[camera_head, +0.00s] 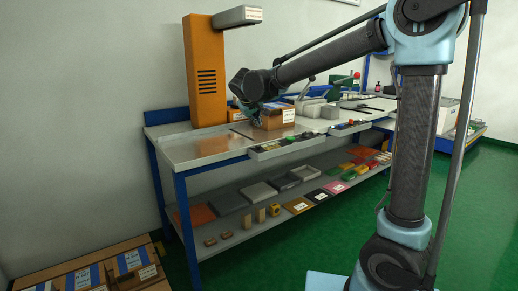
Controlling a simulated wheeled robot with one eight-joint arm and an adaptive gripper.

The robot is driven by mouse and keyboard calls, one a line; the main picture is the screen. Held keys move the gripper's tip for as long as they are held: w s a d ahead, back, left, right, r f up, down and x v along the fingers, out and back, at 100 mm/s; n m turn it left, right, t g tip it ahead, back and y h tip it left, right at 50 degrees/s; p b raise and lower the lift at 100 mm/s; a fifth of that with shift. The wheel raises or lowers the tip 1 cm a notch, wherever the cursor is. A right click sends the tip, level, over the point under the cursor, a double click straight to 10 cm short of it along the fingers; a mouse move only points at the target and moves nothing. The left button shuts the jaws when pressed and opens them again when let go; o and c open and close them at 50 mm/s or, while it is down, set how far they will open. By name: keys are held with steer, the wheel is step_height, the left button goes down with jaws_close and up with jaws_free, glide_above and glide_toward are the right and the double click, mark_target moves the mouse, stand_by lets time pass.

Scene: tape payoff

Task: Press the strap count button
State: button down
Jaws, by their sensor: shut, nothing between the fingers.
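My gripper (257,120) is at the end of my dark arm, low over the workbench (190,152), in front of and to the right of the orange column (206,75). It is shut and empty. It overlaps the left side of a cardboard box (278,116) on the bench; I cannot tell whether they touch. I cannot make out the strap count button: the parts on the bench are too small to read, and my gripper and arm hide some of the area by the column.
Shallow trays (284,148) with small items line the bench's front edge. A grey arm (237,16) juts from the column's top. A lower shelf (240,235) holds several flat pieces and blocks. Cartons (95,272) stand at the lower left. Green floor (330,225) is open in front.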

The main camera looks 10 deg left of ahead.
steer(key=shift+f, duration=3.6)
steer(key=shift+s+f, duration=0.1)
steer(key=shift+f, duration=0.8)
steer(key=shift+r, duration=1)
steer(key=shift+r, duration=2.5)
